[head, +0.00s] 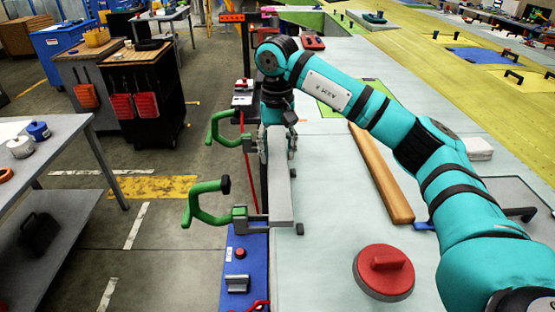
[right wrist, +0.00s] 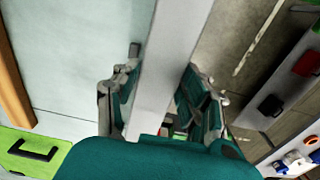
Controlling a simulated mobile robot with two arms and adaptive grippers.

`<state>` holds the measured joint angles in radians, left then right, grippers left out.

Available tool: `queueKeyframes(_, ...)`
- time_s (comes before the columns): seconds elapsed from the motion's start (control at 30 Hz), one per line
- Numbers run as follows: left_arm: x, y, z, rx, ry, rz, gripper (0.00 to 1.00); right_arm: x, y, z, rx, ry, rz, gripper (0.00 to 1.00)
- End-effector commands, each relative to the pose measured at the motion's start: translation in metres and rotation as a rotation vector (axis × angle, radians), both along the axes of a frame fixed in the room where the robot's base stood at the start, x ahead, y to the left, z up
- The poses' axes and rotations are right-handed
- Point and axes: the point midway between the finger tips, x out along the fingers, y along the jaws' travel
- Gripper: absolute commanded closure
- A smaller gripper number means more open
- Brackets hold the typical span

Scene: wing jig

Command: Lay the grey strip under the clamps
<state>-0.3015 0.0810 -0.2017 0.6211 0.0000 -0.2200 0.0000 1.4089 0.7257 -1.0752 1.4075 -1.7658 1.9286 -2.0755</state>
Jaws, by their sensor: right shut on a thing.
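The grey strip (head: 280,196) runs lengthwise along the left edge of the pale table. My right gripper (head: 278,150) is shut on its far part. In the right wrist view the strip (right wrist: 174,60) passes between the two fingers (right wrist: 160,110). The near green clamp (head: 207,202) stands at the table edge, left of the strip's near end, its arm swung outward. The far green clamp (head: 222,128) stands left of my gripper. I cannot tell whether the strip touches the table. Its far end is hidden by my arm. My left gripper is out of view.
A wooden bar (head: 380,175) lies on the table right of the strip. A red round object with a handle (head: 384,272) lies near the front. A blue panel (head: 245,265) is at the table's left edge. The table between strip and bar is clear.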

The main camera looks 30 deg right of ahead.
Motion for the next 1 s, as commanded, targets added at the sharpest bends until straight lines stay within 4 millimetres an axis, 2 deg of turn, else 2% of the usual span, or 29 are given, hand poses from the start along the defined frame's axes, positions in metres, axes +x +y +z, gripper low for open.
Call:
queueKeyframes(0.23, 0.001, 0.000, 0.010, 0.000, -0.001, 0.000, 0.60, -0.001, 0.000, -0.031, 0.000, 0.004, 0.001, 0.96)
queueKeyframes(0.97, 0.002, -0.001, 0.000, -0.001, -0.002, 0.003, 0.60, 0.000, 0.000, -0.045, 0.000, 0.001, 0.000, 0.96)
queueKeyframes(1.0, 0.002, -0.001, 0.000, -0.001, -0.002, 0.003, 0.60, -0.001, -0.001, -0.046, -0.001, 0.003, -0.001, 0.54)
